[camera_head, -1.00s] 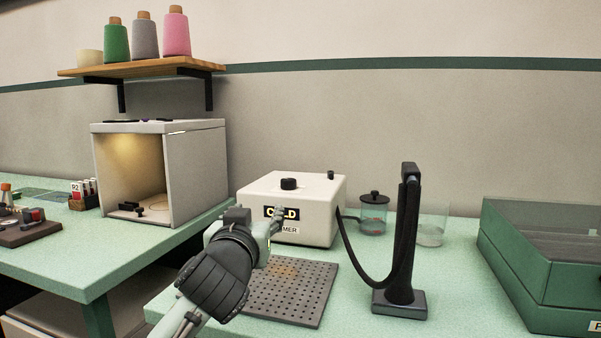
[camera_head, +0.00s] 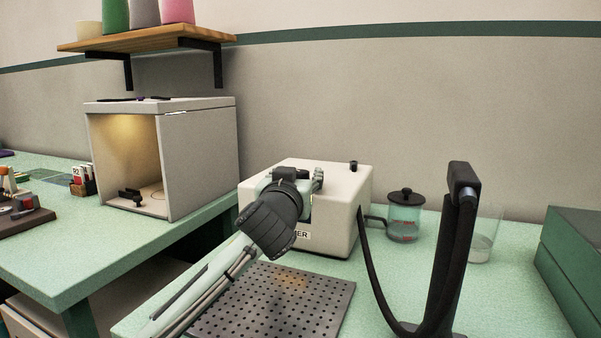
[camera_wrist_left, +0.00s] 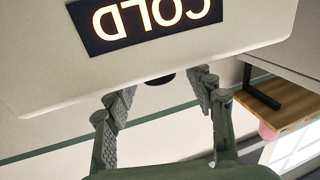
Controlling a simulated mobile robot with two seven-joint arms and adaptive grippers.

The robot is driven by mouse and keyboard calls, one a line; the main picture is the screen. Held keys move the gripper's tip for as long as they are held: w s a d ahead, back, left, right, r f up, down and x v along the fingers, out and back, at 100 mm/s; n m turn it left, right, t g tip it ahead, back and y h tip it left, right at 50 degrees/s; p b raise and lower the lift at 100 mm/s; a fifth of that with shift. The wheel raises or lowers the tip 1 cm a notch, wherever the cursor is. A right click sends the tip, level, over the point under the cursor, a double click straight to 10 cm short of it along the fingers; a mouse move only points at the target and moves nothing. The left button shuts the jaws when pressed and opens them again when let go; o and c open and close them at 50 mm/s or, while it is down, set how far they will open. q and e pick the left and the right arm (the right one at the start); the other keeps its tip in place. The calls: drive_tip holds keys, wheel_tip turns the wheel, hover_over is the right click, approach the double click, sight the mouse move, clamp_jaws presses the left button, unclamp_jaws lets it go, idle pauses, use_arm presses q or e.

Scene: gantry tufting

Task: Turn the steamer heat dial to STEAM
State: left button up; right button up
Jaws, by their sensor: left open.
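The steamer is a white box (camera_head: 343,222) on the green bench in the head view, and its body (camera_wrist_left: 60,80) fills the upper left wrist view. Its sign (camera_wrist_left: 150,18) is lit and reads COLD, upside down there. My left gripper (camera_head: 292,177) is in front of and over the steamer's top front and hides most of the dial in the head view. In the left wrist view the gripper's (camera_wrist_left: 163,95) fingers are open, and a dark bit of the dial (camera_wrist_left: 167,79) shows between them past the box edge. Contact cannot be told. My right gripper is out of view.
A black wand stand (camera_head: 462,190) with a hose is right of the steamer. A lidded jar (camera_head: 404,222) and a clear glass (camera_head: 485,240) stand behind it. A perforated plate (camera_head: 300,300) lies in front. A white booth (camera_head: 200,160) stands left, under a wooden shelf (camera_head: 150,38).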

use_arm(q)
drive_tip(key=shift+w+d, duration=0.2)
drive_tip(key=shift+w, duration=0.85)
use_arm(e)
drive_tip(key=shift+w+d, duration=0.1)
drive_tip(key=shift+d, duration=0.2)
use_arm(q)
drive_tip(key=c, duration=1.2)
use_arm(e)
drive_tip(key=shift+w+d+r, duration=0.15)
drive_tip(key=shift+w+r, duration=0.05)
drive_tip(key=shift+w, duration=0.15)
